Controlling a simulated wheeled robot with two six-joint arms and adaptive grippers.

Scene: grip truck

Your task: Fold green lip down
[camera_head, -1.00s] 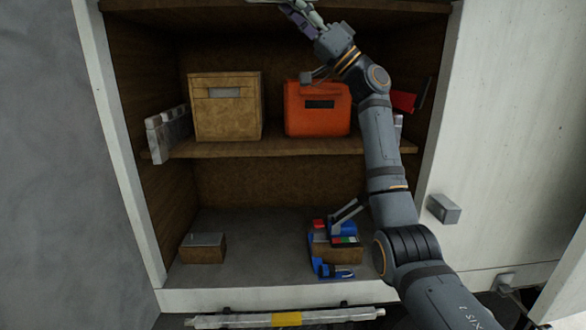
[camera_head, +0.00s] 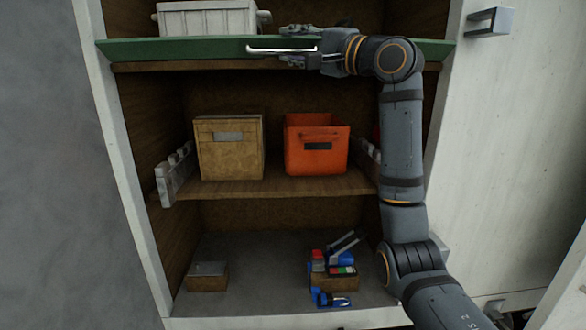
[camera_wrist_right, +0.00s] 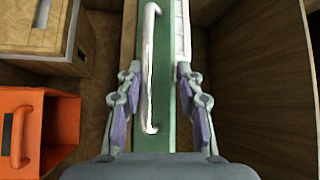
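The green lip (camera_head: 200,50) runs along the front edge of the top shelf, with a long pale bar handle (camera_head: 282,50) on it. It shows lengthwise in the right wrist view (camera_wrist_right: 173,105), with the handle (camera_wrist_right: 148,60) near its middle. My right gripper (camera_head: 284,46) is at the lip beside the handle's right part. In the wrist view the right gripper's fingers (camera_wrist_right: 157,70) stand apart, one on each side of the lip and handle. Whether either finger touches them I cannot tell. My left gripper is not in view.
A white crate (camera_head: 207,19) stands on the top shelf behind the lip. A tan box (camera_head: 229,155) and an orange bin (camera_head: 316,158) stand on the middle shelf. Below are a small brown box (camera_head: 207,278) and a blue-red cluster (camera_head: 333,265). A white door (camera_head: 500,140) is at right.

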